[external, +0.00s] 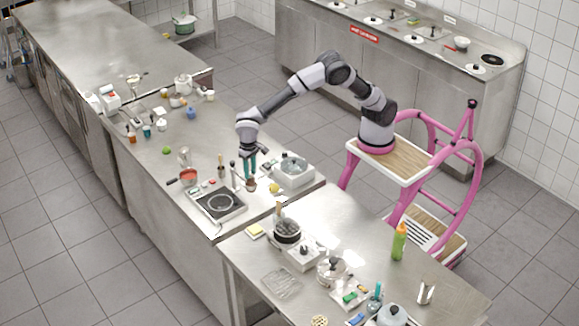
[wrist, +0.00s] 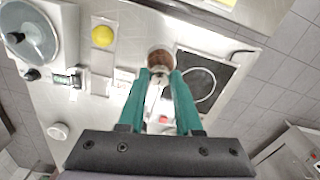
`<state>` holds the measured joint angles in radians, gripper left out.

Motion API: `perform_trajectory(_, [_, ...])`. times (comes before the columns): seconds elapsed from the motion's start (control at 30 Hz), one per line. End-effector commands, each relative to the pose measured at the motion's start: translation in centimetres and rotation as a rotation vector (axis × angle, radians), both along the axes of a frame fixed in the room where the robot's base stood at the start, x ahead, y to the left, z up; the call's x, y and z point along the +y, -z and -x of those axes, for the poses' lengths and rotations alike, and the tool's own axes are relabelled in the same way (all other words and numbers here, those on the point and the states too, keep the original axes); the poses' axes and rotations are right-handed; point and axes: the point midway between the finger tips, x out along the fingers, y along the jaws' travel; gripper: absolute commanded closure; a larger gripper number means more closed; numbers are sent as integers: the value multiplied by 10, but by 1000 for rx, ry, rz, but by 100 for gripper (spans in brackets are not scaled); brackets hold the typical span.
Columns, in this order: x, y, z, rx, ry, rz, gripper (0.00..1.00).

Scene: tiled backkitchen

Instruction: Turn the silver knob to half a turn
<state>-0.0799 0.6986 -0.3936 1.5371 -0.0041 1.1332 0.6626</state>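My gripper (external: 251,171) has two teal fingers and points down over the steel counter, behind the black cooktop (external: 220,202). In the wrist view its fingertips (wrist: 160,74) stand apart with a clear gap. A small round brown thing (wrist: 160,58) lies just past the fingertips; it also shows under the gripper in the external view (external: 251,185). Something pale and silvery (wrist: 157,84) shows in the gap between the fingers. I cannot tell whether this is the silver knob, how it is turned, or whether the fingers touch it.
A steel appliance with a round lid (external: 294,171) stands close right of my gripper. A yellow ball-like item (external: 274,187) lies near it. A red-filled pan (external: 188,177) and upright utensils (external: 221,170) stand to the left. The front counter carries a pot (external: 287,231) and a green bottle (external: 399,242).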

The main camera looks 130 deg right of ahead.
Motion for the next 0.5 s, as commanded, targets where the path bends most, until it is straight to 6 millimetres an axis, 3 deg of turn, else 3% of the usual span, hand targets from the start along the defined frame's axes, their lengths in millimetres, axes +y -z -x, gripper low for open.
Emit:
perform_trajectory(0.03, [-1,0,0,0,0,1,45])
perform_trajectory(0.07, [-1,0,0,-1,0,1,38])
perform_trajectory(0.37, [0,-1,0,0,-1,0,38])
perform_trajectory(0.5, [0,-11,-1,-2,-1,0,38])
